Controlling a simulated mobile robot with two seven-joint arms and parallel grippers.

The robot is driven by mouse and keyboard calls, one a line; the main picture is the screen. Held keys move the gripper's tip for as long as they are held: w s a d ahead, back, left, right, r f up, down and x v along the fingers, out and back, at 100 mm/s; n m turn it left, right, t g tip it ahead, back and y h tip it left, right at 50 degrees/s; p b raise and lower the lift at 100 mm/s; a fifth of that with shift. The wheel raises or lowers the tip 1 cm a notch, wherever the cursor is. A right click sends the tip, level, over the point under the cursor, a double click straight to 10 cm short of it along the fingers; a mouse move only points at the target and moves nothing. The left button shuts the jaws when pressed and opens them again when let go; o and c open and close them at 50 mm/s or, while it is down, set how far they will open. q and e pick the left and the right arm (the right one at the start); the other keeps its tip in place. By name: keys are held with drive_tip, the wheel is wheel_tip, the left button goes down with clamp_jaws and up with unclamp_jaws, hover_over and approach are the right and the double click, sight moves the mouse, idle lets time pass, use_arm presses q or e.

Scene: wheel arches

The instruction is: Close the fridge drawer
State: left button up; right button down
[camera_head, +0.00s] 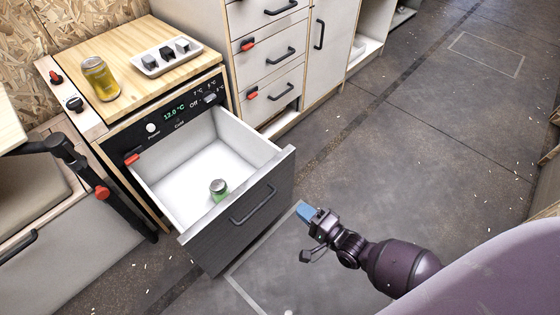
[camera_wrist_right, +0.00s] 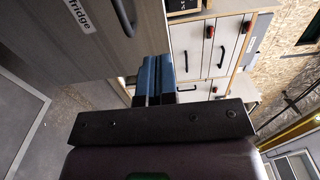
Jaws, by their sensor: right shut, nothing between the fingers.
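The fridge drawer (camera_head: 240,208) is pulled far out of the fridge, with a white inside and a dark wood-grain front. A dark bar handle (camera_head: 254,205) runs along its front. A small jar with a green label (camera_head: 218,189) stands inside the drawer. In the right wrist view the drawer front (camera_wrist_right: 65,38) shows a "fridge" label at upper left. My right gripper (camera_head: 306,210) is shut and empty, with blue fingertips, to the right of the drawer front and apart from it. Its fingers (camera_wrist_right: 155,78) also show in the wrist view. My left gripper is not in view.
On the wooden top above the fridge stand a yellow can (camera_head: 100,78) and a white tray (camera_head: 168,57) with small dark cubes. White drawers (camera_head: 268,62) with red latches stand behind. A black hinged arm (camera_head: 75,165) is at left. The floor (camera_head: 400,140) on the right is clear.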

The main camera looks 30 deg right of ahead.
sight(263, 178)
drive_tip(key=b+x, duration=0.2)
drive_tip(key=x, duration=1)
drive_tip(key=shift+f, duration=0.15)
drive_tip(key=shift+w+a, duration=0.25)
drive_tip(key=shift+w, duration=0.4)
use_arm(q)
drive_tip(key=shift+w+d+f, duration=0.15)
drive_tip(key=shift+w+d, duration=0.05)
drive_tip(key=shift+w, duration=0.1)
use_arm(e)
drive_tip(key=shift+w+r, duration=0.1)
drive_tip(key=shift+r, duration=0.1)
